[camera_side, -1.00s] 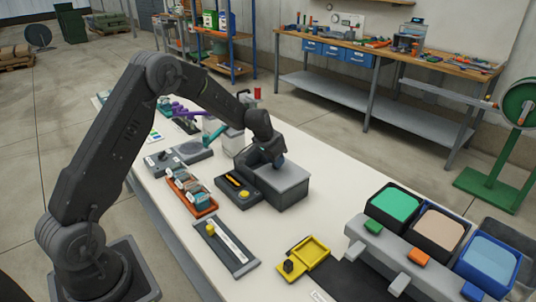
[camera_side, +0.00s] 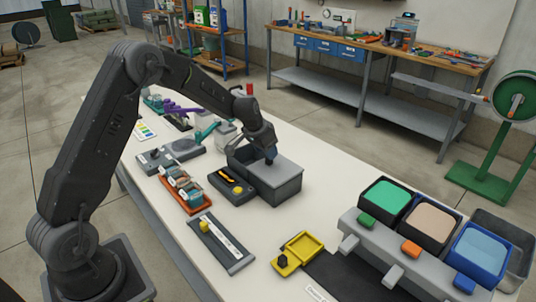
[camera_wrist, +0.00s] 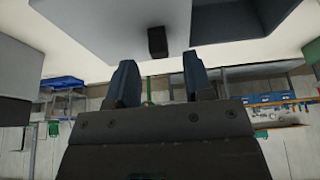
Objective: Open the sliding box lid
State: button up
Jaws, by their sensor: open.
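The grey box (camera_side: 283,191) stands mid-table in the side view. Its lighter grey lid (camera_side: 286,173) covers the right part of the top, and a dark opening (camera_side: 240,157) shows at the left. My gripper (camera_side: 270,160) is at the lid's left end, pointing down. In the wrist view my gripper (camera_wrist: 157,72) is open, its two blue-grey fingers apart. A small dark block (camera_wrist: 157,42), perhaps the lid's handle, shows between the fingertips in the picture, with grey surfaces around it. I cannot tell whether the fingers touch anything.
A dark tray with a yellow knob (camera_side: 236,187) stands left of the box. An orange rack (camera_side: 185,190) and a slider panel (camera_side: 222,243) lie nearer the front. A yellow open box (camera_side: 299,252) and several coloured bins (camera_side: 386,204) are to the right. The table behind the box is clear.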

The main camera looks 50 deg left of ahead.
jog(key=v, duration=1.1)
jog(key=shift+r, duration=0.2)
jog(key=s+d+r, duration=0.5)
jog(key=s+d, duration=0.2)
jog(key=s, duration=0.3)
jog(key=s+d+r, duration=0.5)
jog(key=s+d, duration=0.1)
jog(key=s, duration=0.4)
jog(key=s+d+f+t, duration=0.1)
jog(key=s+d, duration=0.1)
jog(key=s, duration=0.8)
jog(key=shift+d+f, duration=0.25)
jog(key=shift+f, duration=0.15)
